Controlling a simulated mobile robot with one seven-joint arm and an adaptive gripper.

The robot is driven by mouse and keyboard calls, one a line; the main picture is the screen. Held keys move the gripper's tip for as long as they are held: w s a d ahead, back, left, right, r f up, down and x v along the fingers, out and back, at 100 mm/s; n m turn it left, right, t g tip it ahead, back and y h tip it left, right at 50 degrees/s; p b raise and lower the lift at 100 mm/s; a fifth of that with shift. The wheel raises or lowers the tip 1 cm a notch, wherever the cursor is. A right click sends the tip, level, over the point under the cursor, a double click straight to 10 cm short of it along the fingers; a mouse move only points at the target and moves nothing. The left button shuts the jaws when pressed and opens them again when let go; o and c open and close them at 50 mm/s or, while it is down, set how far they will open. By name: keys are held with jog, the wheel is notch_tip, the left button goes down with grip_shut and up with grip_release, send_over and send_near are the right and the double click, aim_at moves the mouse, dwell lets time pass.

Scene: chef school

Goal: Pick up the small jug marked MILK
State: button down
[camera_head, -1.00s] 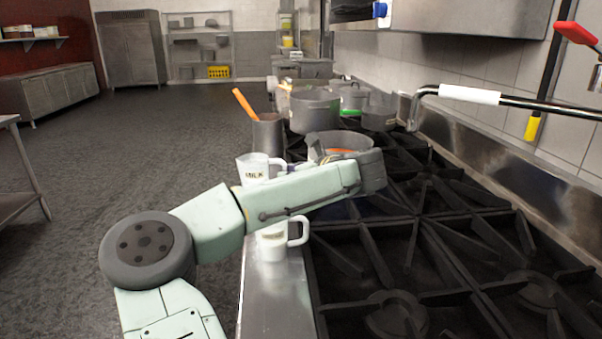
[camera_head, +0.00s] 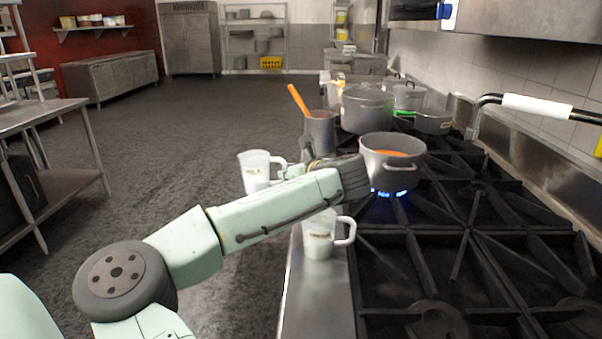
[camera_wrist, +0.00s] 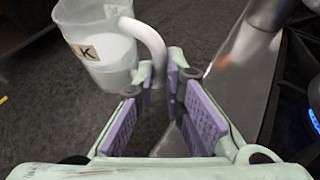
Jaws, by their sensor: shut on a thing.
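The small jug marked MILK (camera_head: 257,172) is off-white with a dark-lettered label and hangs in the air left of the stove ledge, over the floor. In the wrist view the jug (camera_wrist: 97,48) shows at upper left, slightly tilted, with a "K" readable and white contents in its lower part. My gripper (camera_wrist: 161,83) is shut on its handle, between the purple pads. In the head view my wrist hides much of the gripper. A second, similar jug (camera_head: 319,238) stands on the ledge; its label is too small to read.
The steel ledge (camera_head: 318,300) runs along the black stove grates (camera_head: 470,260). A pot with orange contents (camera_head: 390,158) sits over a blue flame. A tall metal container with an orange utensil (camera_head: 320,130) stands behind my wrist. A steel table (camera_head: 45,115) is at left; the floor between is clear.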

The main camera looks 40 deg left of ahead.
aim_at(265, 174)
jog(key=shift+s+a, duration=0.6)
jog(key=shift+a, duration=0.25)
dwell(0.7)
